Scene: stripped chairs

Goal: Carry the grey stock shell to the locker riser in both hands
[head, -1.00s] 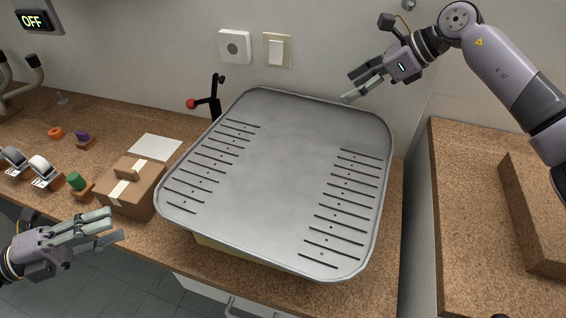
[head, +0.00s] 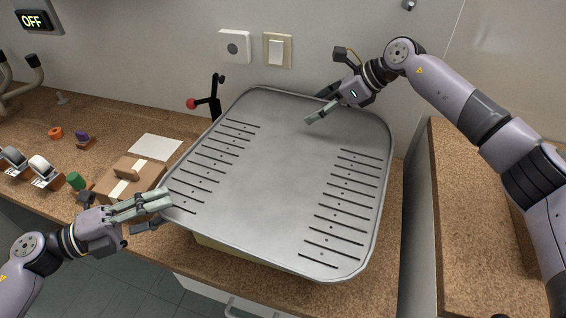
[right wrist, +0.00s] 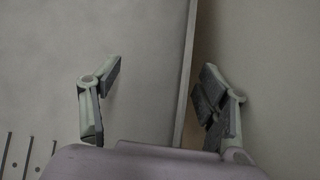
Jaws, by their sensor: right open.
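The grey stock shell (head: 270,180) is a large shallow tray with rows of dark slots. It lies on a pale box-like support on the cork-brown worktop. My left gripper (head: 166,209) is at the shell's left corner, fingers spread, one over the rim and the other lower, outside it. Contact there is unclear. My right gripper (head: 319,106) is open at the back rim. In the right wrist view, the shell's rim (right wrist: 186,75) runs between the spread fingers of the right gripper (right wrist: 160,82). A raised brown block on the right counter, possibly the locker riser, is mostly behind my right arm.
A taped cardboard box (head: 125,180) stands left of the shell, close to my left gripper. Tape dispensers (head: 42,172) and small coloured items lie further left. A gap separates the worktop from the right counter (head: 465,220).

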